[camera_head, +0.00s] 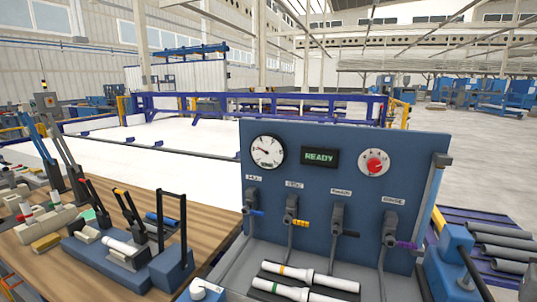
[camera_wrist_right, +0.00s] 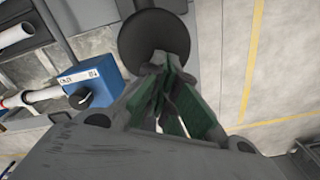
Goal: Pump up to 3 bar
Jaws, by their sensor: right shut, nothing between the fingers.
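A blue upright panel (camera_head: 330,200) stands on the bench in the head view. It carries a round white gauge (camera_head: 265,152) with a dark needle; its numbers are too small to read. A dark display (camera_head: 319,157) beside it reads READY in green. A white dial with a red knob (camera_head: 374,162) is at the right. Several small valves with coloured handles sit in a row below, such as one with a blue handle (camera_head: 255,212). My right gripper (camera_wrist_right: 165,100) is shut and empty, with green finger pads. A dark round part (camera_wrist_right: 153,40) shows just beyond its fingertips.
Two white pipes (camera_head: 310,276) lie before the panel. A blue box with a black knob (camera_wrist_right: 90,85) is left of my right gripper. The wooden table (camera_head: 210,225) at left holds lever clamps (camera_head: 128,215). Grey pipes (camera_head: 500,245) lie in a rack at right.

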